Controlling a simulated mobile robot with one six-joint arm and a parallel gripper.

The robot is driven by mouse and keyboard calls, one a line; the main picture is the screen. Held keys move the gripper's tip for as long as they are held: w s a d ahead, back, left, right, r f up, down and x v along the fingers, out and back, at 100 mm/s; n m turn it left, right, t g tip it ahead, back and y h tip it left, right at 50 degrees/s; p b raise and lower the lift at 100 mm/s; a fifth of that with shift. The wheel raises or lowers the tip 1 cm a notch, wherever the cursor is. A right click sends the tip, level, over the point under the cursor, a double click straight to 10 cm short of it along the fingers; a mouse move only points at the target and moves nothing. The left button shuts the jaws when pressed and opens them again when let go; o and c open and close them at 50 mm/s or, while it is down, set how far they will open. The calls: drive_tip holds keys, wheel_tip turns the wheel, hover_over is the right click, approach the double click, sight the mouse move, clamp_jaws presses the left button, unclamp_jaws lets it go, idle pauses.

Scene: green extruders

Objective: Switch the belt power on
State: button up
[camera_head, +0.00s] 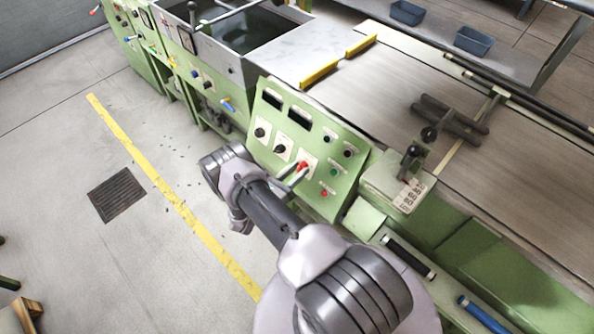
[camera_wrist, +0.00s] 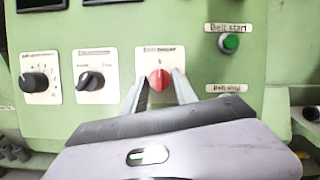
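The belt power switch is a red knob (camera_wrist: 160,80) on a white plate in the middle of the wrist view. In the head view the red knob (camera_head: 303,164) is on the green control panel (camera_head: 268,108). Its pointer looks roughly upright, but the exact setting is hard to read. My gripper (camera_wrist: 160,78) faces the panel, with one finger on each side of the knob. In the head view my gripper (camera_head: 296,174) is right at the knob.
Two black knobs (camera_wrist: 36,82) (camera_wrist: 91,81) are left of the red knob. A green belt start button (camera_wrist: 229,43) is to the right, above a belt stop label (camera_wrist: 226,88). A lever with a number scale (camera_head: 409,195) stands right of the panel.

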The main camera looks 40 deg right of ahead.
clamp_jaws()
drive_tip(key=shift+f+m+b, duration=0.1)
drive_tip(key=shift+m+b, duration=0.2)
drive_tip(key=shift+b, duration=0.05)
drive_tip(key=shift+w+m+g+b, duration=0.1)
drive_tip(key=shift+m+g+b, duration=0.3)
drive_tip(key=shift+m+b, duration=0.25)
drive_tip(key=m+g+b, duration=0.2)
drive_tip(key=m, duration=0.2)
drive_tip(key=shift+w+m+b, duration=0.15)
drive_tip(key=shift+m+b, duration=0.2)
drive_tip(key=shift+b, duration=0.05)
drive_tip(key=shift+w+r+m+g+y+b, duration=0.1)
drive_tip(key=shift+m+g+y+b, duration=0.35)
drive_tip(key=shift+m, duration=0.9)
drive_tip(key=shift+s+r+m+g+y+b, duration=0.1)
drive_tip(key=shift+m+g+y+b, duration=0.35)
drive_tip(key=shift+m, duration=0.85)
drive_tip(key=shift+w+r+m+g+y+b, duration=0.15)
drive_tip(key=shift+m+g+b, duration=0.4)
drive_tip(key=shift+m, duration=0.8)
drive_tip(key=shift+f, duration=0.1)
